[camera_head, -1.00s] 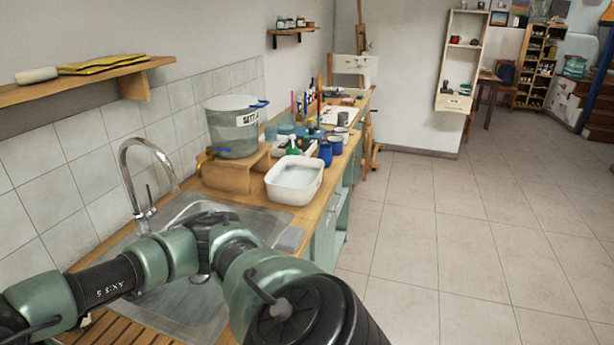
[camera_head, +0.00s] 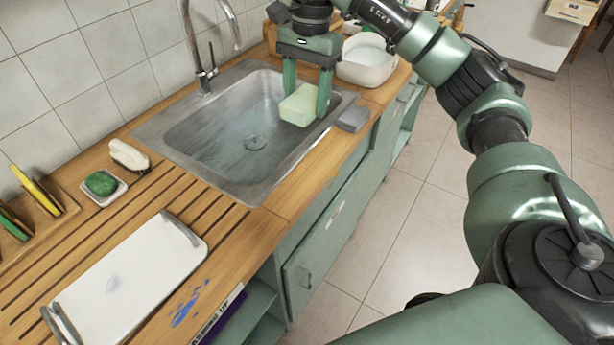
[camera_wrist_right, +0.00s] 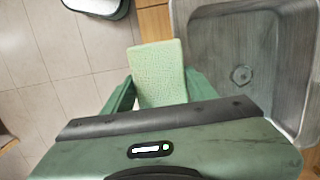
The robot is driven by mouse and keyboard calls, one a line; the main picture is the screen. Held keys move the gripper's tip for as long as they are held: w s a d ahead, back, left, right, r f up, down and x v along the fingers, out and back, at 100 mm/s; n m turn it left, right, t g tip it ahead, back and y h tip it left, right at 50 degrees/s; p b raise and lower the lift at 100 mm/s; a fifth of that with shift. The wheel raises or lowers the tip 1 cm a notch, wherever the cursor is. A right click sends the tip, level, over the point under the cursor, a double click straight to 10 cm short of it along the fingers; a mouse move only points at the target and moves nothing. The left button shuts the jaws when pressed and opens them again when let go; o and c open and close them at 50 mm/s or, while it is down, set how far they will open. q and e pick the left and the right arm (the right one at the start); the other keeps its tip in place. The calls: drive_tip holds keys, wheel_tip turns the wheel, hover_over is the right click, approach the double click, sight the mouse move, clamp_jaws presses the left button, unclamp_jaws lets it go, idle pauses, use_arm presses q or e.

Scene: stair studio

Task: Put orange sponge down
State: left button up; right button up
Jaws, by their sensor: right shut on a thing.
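My right gripper (camera_head: 306,98) is shut on a pale yellow-green sponge (camera_head: 298,106). It holds the sponge above the right part of the steel sink (camera_head: 190,125), with a finger on each side. In the right wrist view, the sponge (camera_wrist_right: 158,72) sits between the fingers of my right gripper (camera_wrist_right: 152,92), with the sink (camera_wrist_right: 285,40) to the right. No orange sponge shows. A green sponge (camera_head: 101,183) lies in a small white dish left of the sink. My left gripper is not in view.
A grey block (camera_head: 353,118) lies at the sink's right edge, near the gripper. A white basin (camera_head: 368,68) stands beyond it. The tap (camera_head: 203,70) rises behind the sink. A white brush (camera_head: 128,155) and white tray (camera_head: 125,280) lie on the wooden counter.

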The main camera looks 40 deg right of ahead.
hover_over(305, 177)
wheel_tip(305, 177, down, 5)
drive_tip(key=f, duration=0.9)
drive_tip(key=shift+d+f+p, duration=0.2)
drive_tip(key=shift+f+p, duration=0.15)
wheel_tip(305, 177, down, 4)
drive_tip(key=shift+r+p, duration=0.1)
drive_tip(key=shift+p, duration=0.25)
drive_tip(key=shift+f, duration=0.35)
drive_tip(key=shift+w, duration=0.1)
drive_tip(key=shift+f, duration=0.2)
drive_tip(key=o, duration=1.2)
drive_tip(key=shift+r, duration=0.1)
